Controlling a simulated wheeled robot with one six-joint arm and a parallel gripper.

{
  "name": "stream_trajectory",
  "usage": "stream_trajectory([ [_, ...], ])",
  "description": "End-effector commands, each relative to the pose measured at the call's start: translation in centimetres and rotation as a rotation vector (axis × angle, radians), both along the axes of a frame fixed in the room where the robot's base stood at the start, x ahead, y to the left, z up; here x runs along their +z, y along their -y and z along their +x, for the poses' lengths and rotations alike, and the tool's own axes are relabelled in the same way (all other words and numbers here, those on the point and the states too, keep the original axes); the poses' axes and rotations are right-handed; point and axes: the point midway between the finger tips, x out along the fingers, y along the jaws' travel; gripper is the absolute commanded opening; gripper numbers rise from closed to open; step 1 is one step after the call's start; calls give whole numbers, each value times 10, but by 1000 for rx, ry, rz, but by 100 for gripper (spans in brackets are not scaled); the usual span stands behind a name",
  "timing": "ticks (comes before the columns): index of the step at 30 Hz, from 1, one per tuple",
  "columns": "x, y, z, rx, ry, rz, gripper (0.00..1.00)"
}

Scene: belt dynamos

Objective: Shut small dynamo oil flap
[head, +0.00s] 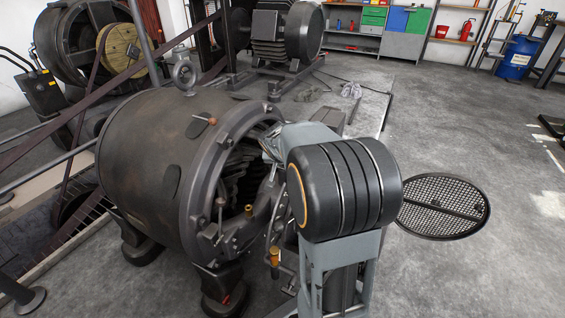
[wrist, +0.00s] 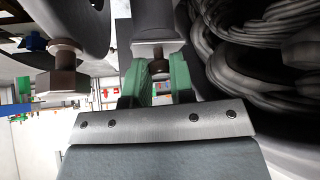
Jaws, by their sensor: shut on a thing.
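The brown drum-shaped dynamo (head: 150,150) stands in front of me, its open round end facing right, with dark windings inside. My grey arm reaches to that end and hides part of it; my gripper is hidden there in the head view. In the wrist view my gripper (wrist: 159,82) has green finger pads close together, shut on a small dark part between them. A bolt with a pale collar (wrist: 158,49) shows just beyond the pads. I cannot make out the oil flap clearly or tell whether the held part belongs to it.
Another large bolt (wrist: 63,75) hangs left of the fingers, and dark coiled windings (wrist: 240,45) are close on the right. Brass oil cups (head: 248,210) sit on the dynamo's end. A round floor grate (head: 443,207) lies at right. Floor beyond is mostly clear.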

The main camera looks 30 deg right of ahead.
Motion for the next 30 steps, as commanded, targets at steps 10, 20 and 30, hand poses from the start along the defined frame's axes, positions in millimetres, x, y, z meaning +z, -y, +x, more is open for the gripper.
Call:
stream_trajectory([
  [10, 0, 1, -1, -2, -3, 0, 28],
  [20, 0, -1, 0, 2, -2, 0, 48],
  [30, 22, -10, -10, 1, 1, -1, 48],
])
